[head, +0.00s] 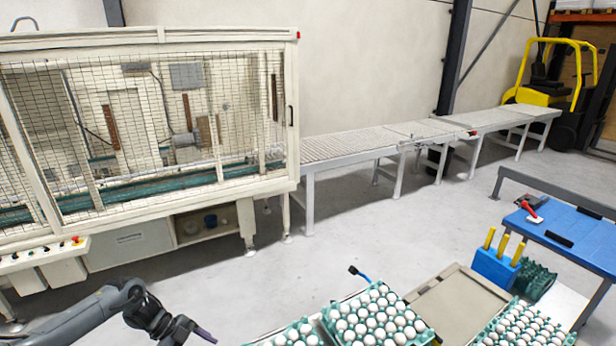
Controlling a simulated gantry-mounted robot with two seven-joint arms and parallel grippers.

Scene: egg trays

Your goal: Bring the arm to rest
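My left arm comes in from the lower left, and its dark gripper (204,335) hangs near the bottom edge. A purple-tinted fingertip shows, but I cannot tell whether the fingers are open or shut. No object is seen in it. The gripper is left of the egg trays and apart from them. One green tray of white eggs (375,318) is at the bottom centre, with another (298,335) partly cut off to its left. A third egg tray (523,328) is at the lower right. My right gripper is not in view.
A beige flat board (457,305) lies between the trays. A blue holder with yellow handles (495,268) and empty green trays (537,280) stand behind. A blue table (575,240) is at right. A caged machine (150,130) and roller conveyor (350,145) stand beyond clear floor.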

